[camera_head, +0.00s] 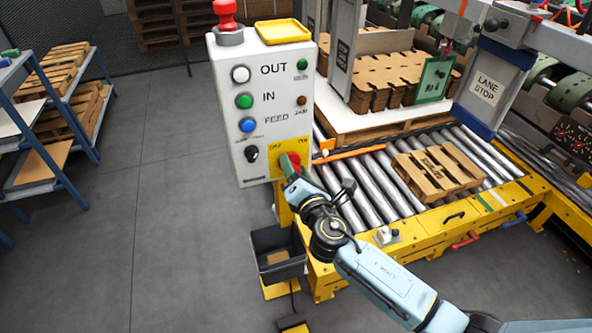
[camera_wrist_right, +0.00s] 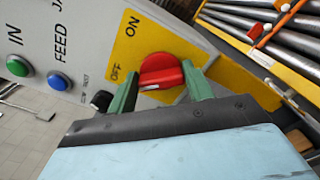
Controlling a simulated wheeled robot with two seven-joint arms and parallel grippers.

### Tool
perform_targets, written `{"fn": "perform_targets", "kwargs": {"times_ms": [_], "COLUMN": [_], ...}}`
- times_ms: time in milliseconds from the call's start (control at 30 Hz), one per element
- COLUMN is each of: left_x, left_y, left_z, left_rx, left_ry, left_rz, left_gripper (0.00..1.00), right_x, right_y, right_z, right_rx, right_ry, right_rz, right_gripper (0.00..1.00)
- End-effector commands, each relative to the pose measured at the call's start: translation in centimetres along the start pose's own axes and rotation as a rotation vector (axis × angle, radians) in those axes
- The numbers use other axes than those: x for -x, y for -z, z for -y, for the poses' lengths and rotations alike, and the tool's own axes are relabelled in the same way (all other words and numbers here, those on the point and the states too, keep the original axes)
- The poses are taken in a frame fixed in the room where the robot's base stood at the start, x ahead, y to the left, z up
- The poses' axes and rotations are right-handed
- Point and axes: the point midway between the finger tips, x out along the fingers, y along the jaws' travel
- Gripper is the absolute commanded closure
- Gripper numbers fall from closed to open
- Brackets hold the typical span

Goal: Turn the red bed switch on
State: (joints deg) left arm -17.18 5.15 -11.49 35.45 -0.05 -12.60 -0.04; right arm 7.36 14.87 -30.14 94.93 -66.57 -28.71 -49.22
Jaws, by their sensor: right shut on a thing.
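The red bed switch (camera_head: 294,160) is a rotary knob on a yellow plate marked OFF and ON, at the lower right of the grey control box (camera_head: 240,105). In the right wrist view the red knob (camera_wrist_right: 165,72) shows a white mark at its lower left, nearer the OFF word than the ON word. My right gripper (camera_head: 291,168) is at the knob. In the wrist view its green fingers (camera_wrist_right: 160,88) stand on either side of the knob, shut on it. My left gripper is out of view.
The box also carries a red mushroom button (camera_head: 226,14), a yellow tray (camera_head: 283,31), a black knob (camera_head: 252,153) and several push buttons. A roller bed (camera_head: 370,190) with a pallet (camera_head: 437,172) is to the right. A black bin (camera_head: 277,257) is below.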

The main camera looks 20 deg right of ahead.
Motion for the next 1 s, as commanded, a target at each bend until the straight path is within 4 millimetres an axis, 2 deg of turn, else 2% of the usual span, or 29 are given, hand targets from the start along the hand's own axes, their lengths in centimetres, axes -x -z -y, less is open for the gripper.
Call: {"fn": "perform_targets", "kwargs": {"times_ms": [267,600,1000], "left_x": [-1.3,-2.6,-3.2], "left_y": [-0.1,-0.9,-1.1], "left_z": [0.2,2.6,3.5], "left_rx": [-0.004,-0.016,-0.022], "left_ry": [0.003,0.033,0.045], "left_rz": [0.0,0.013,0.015], "left_gripper": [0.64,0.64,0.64], "right_x": [0.0,0.0,0.0], "right_y": [0.2,0.2,0.3], "right_z": [0.3,0.4,0.5], "right_rx": [-0.203,-0.526,-0.906], "right_ry": [0.0,0.001,0.002], "right_rz": [0.001,0.001,0.001], "right_gripper": [0.72,0.72,0.72]}}
